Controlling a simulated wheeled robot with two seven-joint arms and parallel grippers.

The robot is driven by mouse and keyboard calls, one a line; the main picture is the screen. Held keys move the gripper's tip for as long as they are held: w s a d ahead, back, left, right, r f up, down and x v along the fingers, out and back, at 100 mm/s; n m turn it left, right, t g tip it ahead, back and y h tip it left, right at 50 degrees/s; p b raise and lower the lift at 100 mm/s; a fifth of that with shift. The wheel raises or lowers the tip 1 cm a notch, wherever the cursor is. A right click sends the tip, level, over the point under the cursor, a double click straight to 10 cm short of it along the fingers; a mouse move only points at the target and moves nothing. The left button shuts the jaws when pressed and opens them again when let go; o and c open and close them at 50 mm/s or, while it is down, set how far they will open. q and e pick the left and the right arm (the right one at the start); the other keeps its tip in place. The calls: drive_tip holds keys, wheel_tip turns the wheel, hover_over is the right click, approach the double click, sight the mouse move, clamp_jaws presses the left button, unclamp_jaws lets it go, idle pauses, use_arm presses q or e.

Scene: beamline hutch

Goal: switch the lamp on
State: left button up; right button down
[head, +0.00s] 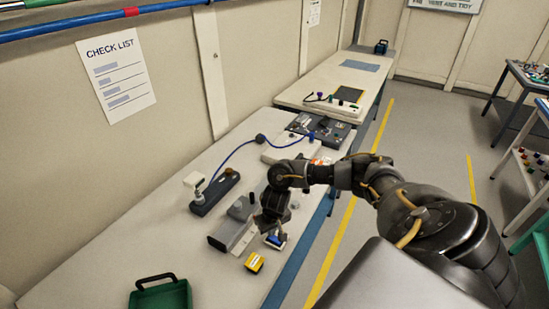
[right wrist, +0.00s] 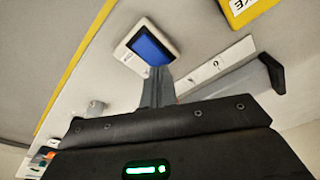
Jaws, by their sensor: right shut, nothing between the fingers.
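My right gripper (head: 272,218) is shut and empty, fingers pointing down, over a small white device with a blue screen (head: 275,240). In the right wrist view the closed fingertips (right wrist: 158,78) overlap the edge of that blue-screened device (right wrist: 150,46); contact is unclear. My left gripper is out of view.
A dark panel (head: 320,129) sits at the back. The bench's left middle is clear.

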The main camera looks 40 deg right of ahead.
drive_tip(key=shift+f+b, duration=0.35)
drive_tip(key=shift+f, duration=0.45)
wheel_tip(320, 180, up, 5)
drive_tip(key=p, duration=0.6)
drive_tip(key=shift+p, duration=0.35)
drive_tip(key=shift+r+p, duration=0.5)
drive_tip(key=shift+r, duration=0.55)
